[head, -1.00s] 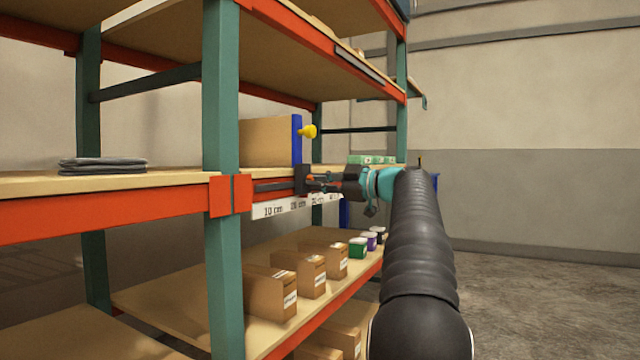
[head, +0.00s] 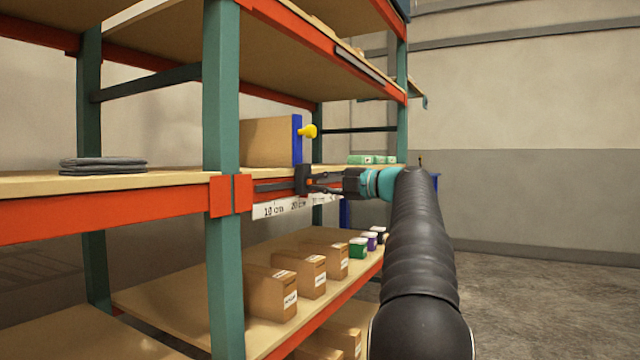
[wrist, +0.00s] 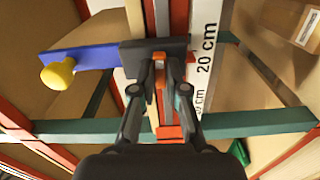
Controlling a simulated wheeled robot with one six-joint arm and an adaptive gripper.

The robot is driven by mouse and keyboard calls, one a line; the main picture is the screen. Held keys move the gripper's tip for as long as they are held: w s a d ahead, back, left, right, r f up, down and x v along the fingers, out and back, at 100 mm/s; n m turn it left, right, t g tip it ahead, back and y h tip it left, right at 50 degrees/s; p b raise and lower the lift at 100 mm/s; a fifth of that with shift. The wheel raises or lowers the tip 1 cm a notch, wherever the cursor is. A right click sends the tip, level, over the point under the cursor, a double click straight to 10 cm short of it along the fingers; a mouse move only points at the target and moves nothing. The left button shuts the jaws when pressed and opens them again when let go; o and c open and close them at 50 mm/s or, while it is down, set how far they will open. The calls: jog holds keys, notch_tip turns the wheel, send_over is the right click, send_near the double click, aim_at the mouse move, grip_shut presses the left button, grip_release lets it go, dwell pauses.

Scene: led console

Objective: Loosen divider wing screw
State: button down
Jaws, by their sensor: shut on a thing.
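The divider is a tan board (head: 268,141) with a blue front edge (head: 297,139) and a yellow knob (head: 308,131). The blue edge (wrist: 88,58) and yellow knob (wrist: 58,74) also show in the wrist view. A black clamp block (head: 302,180) sits below the blue edge, on the rail along the shelf front. My gripper (head: 318,182) reaches it from the right. In the wrist view my gripper (wrist: 159,68) is shut on a small orange wing screw (wrist: 159,77) at the block's face.
A white centimetre scale (head: 284,208) runs along the shelf beam under the rail. A teal upright (head: 222,260) stands left of the clamp. Green boxes (head: 365,159) lie behind my wrist. The aisle on the right is clear.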

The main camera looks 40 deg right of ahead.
jog(key=shift+a+r+n, duration=0.1)
jog(key=shift+a+n, duration=0.05)
jog(key=shift+n, duration=0.25)
jog(key=c, duration=1.2)
grip_release()
jog(key=shift+w, duration=0.15)
jog(key=shift+s+d, duration=0.25)
jog(key=shift+s, duration=0.1)
jog(key=v, duration=1.1)
jog(key=shift+s, duration=0.2)
jog(key=shift+m, duration=0.3)
